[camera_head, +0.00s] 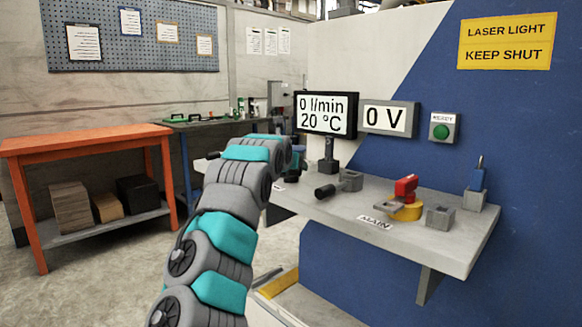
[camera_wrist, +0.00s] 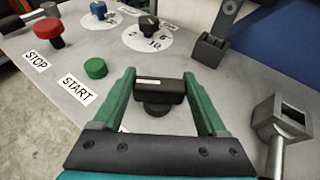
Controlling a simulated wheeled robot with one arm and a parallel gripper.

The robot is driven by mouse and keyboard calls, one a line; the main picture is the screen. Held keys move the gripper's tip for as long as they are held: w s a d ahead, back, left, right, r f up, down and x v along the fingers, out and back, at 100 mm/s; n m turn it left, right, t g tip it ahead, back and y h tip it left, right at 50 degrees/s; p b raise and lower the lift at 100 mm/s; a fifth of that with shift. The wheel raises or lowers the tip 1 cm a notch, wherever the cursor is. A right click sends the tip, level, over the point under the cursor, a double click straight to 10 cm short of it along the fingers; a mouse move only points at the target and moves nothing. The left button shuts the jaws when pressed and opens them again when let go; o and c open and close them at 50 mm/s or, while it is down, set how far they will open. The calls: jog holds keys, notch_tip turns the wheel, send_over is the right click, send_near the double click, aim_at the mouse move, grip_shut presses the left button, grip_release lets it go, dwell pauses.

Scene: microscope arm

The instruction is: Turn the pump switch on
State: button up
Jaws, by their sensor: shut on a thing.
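In the wrist view my gripper (camera_wrist: 160,82) has its green fingers on either side of a black switch handle (camera_wrist: 160,91). The handle has a pale line on top and sits on a round black base above the bench top. The switch's label is mostly hidden by my gripper, so I cannot read whether it says pump. In the head view my arm hides the gripper and this switch. The black display (camera_head: 322,114) reads 0 l/min and 20 °C.
In the wrist view a green START button (camera_wrist: 95,68), a red STOP button (camera_wrist: 48,31) and a black numbered dial (camera_wrist: 149,23) stand beyond the switch. A metal fitting (camera_wrist: 283,118) is close on the right. The head view shows a red MAIN switch (camera_head: 405,187).

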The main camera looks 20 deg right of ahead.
jog(key=shift+m+h, duration=0.3)
dwell(0.5)
jog(key=o, duration=1.3)
jog(key=shift+b+v, duration=0.3)
jog(key=shift+v, duration=3.65)
jog(key=shift+w+a+r, duration=0.1)
jog(key=shift+w, duration=0.05)
